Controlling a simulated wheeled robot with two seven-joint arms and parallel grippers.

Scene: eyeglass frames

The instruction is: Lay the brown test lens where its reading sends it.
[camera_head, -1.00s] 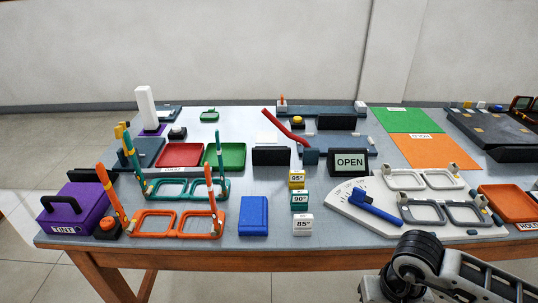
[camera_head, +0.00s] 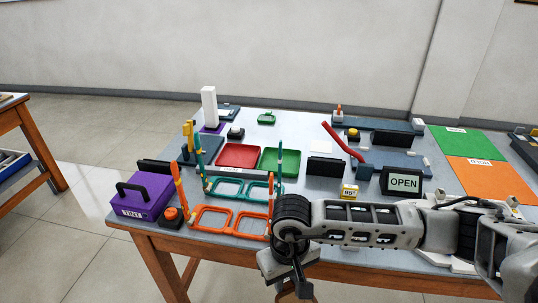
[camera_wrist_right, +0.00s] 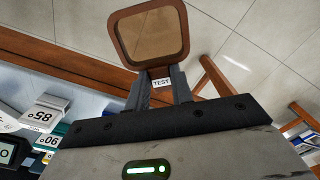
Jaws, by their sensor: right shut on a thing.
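The brown test lens (camera_wrist_right: 150,35) is a brownish see-through pane in a rounded brown frame, with a white "TEST" tag at its base. It stands out from my right gripper (camera_wrist_right: 161,78), which is shut on its tag end. A purple box (camera_head: 143,196) with a black handle and a label that seems to read "TINT" stands at the front left. A red tray (camera_head: 240,155) and a green tray (camera_head: 284,161) lie behind the eyeglass frames. My left gripper is not in view.
Teal (camera_head: 229,187) and orange (camera_head: 213,213) eyeglass frames with upright temples stand left of my right arm. Green (camera_head: 466,142) and orange (camera_head: 489,178) mats lie at the right. My arm hides the table's front right.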

